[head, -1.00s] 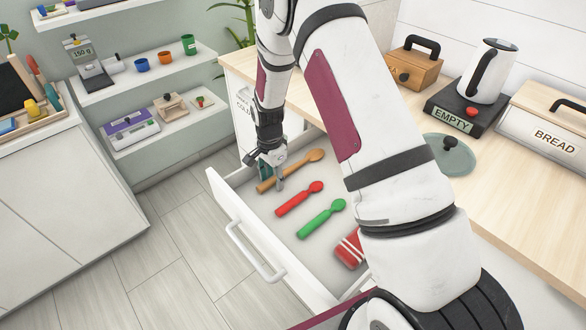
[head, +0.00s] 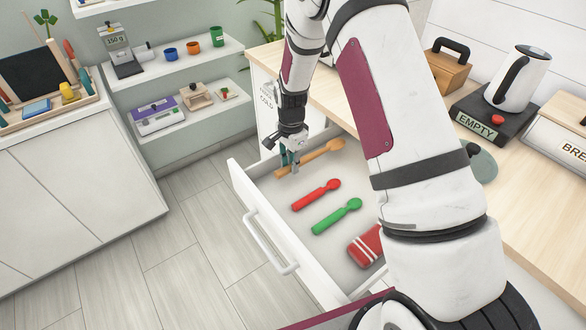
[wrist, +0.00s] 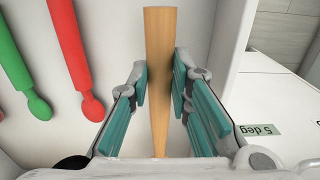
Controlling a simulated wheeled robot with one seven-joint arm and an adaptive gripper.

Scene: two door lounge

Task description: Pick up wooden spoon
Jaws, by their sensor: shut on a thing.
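The wooden spoon (head: 318,151) is at the far end of the open white drawer (head: 295,235). My gripper (head: 289,166) is over that end of the drawer, with its fingers around the spoon's handle. In the wrist view the brown handle (wrist: 160,30) runs between the teal finger pads of my gripper (wrist: 160,82). The gripper is shut on the spoon. The spoon's bowl points right in the head view. I cannot tell for sure how far the spoon is above the drawer floor.
A red spoon (head: 317,195) and a green spoon (head: 336,217) lie beside it in the drawer, with a red striped item (head: 362,248) nearer. The drawer walls stand close around the gripper. The wooden counter (head: 345,97) holds a kettle (head: 516,80) on a dark base.

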